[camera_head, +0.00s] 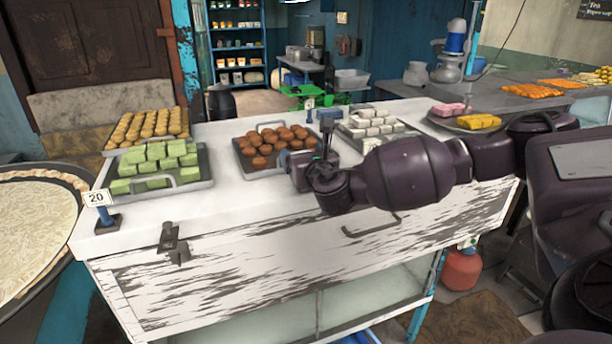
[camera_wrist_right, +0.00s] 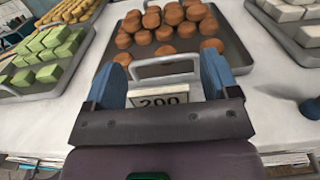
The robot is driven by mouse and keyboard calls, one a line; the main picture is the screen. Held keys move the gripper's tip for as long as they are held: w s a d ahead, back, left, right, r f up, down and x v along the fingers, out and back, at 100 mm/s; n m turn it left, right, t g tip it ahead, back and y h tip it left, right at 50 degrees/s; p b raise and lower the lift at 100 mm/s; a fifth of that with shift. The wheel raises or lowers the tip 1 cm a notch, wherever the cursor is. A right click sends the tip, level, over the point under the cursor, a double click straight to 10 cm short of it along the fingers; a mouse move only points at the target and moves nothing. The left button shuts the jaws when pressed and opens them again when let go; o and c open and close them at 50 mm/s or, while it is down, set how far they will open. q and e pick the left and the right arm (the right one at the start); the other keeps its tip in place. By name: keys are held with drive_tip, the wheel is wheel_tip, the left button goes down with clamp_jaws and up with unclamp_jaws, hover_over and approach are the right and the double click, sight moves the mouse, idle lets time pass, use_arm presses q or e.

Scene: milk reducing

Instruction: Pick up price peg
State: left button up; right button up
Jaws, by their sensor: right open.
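A price peg with a white card reading "200" (camera_wrist_right: 160,98) shows in the right wrist view, between the fingers of my right gripper (camera_wrist_right: 160,70). The fingers are blue, apart and open, one on each side of the card. The peg's lower part is hidden behind the gripper body. In the head view my right gripper (camera_head: 318,165) is over the counter's front part, before the tray of brown sweets, and hides this peg. Another price peg reading "20" (camera_head: 98,202) stands upright on a dark base at the counter's left front corner. My left gripper is not in view.
A tray of brown sweets (camera_head: 244,168) lies just beyond the gripper, its handle (camera_wrist_right: 165,62) close to the fingers. A tray of green blocks (camera_head: 205,184) is to the left, white blocks (camera_head: 368,125) to the right.

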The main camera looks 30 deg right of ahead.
drive_tip(key=c, duration=1)
drive_tip(key=shift+r, duration=0.1)
